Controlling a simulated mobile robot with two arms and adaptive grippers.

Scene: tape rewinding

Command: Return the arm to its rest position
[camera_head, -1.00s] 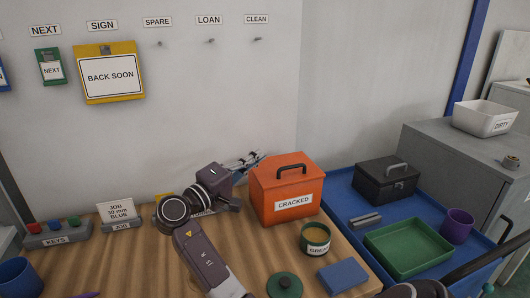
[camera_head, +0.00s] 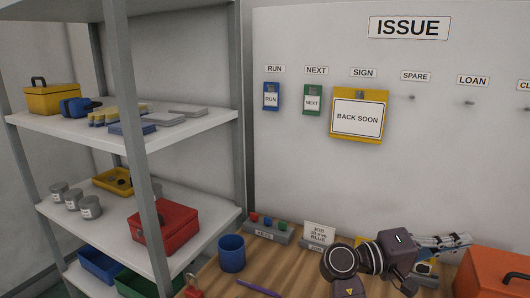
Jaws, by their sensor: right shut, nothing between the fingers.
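My right arm comes up from the bottom edge at the right of the head view, over the wooden bench. Its right gripper (camera_head: 466,241) points right, toward the wall side of the orange box (camera_head: 495,275). Its fingers are shut with nothing between them. I cannot tell how high it is above the bench. The orange box is cut off by the right edge. My left gripper is not in view.
The bench holds a job card (camera_head: 318,234), a key rack (camera_head: 268,231), a blue cup (camera_head: 231,253), a purple pen (camera_head: 259,288) and a red padlock (camera_head: 193,288). A grey shelf unit (camera_head: 190,133) with boxes stands left. Tags and a yellow sign (camera_head: 358,116) hang behind.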

